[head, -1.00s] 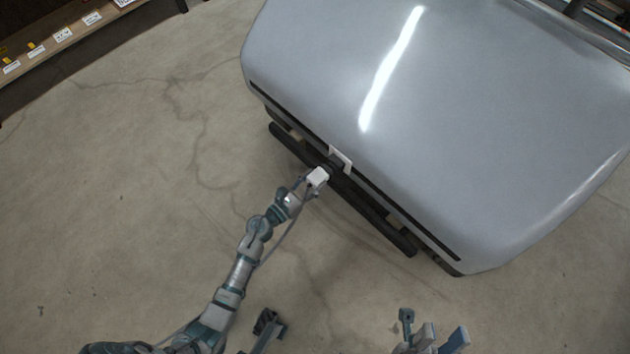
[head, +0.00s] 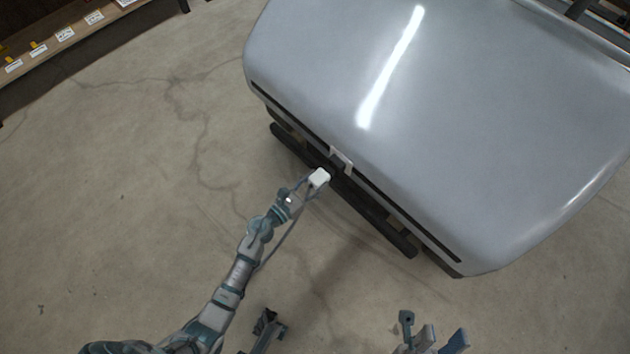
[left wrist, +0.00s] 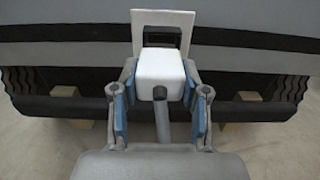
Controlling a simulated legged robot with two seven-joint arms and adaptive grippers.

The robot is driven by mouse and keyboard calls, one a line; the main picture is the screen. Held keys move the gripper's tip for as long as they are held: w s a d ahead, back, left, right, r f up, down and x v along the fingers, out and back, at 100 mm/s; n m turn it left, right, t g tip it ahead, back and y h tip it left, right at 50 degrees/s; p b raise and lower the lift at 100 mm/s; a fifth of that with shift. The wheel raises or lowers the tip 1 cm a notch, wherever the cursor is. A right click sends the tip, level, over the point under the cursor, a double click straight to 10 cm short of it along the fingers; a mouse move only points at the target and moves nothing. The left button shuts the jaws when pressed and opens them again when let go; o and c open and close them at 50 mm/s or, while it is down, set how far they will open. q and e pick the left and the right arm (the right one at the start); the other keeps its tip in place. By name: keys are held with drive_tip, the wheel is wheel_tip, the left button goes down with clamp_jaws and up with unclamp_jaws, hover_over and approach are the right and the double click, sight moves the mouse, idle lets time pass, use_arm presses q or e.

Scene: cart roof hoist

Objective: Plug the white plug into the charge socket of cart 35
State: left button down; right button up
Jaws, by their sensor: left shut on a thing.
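My left gripper (head: 309,184) is shut on the white plug (head: 319,177), with a finger on each side. In the left wrist view the white plug (left wrist: 160,72) sits between the blue finger pads, its grey cable trailing toward the camera. The cart (head: 440,110) has a grey rounded roof. A white square frame (head: 342,161) on its near side, likely around the charge socket, stands just beyond the plug. The plug covers the frame's lower part in the wrist view; the socket face and any contact are hidden. My right gripper (head: 442,334) is empty at the bottom edge, fingers apart.
A dark bumper bar (head: 385,228) runs along the cart's near side below the frame. A shelf with labels (head: 65,34) stands at the top left. The cracked concrete floor (head: 120,180) left of the cart is clear. No cart number is readable.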

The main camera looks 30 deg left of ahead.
sight(323, 177)
use_arm(q)
drive_tip(key=shift+d, duration=0.15)
drive_tip(key=shift+x, duration=1.55)
drive_tip(key=c, duration=0.5)
unclamp_jaws()
drive_tip(key=shift+s, duration=0.25)
drive_tip(key=v, duration=1.1)
drive_tip(key=shift+s, duration=0.2)
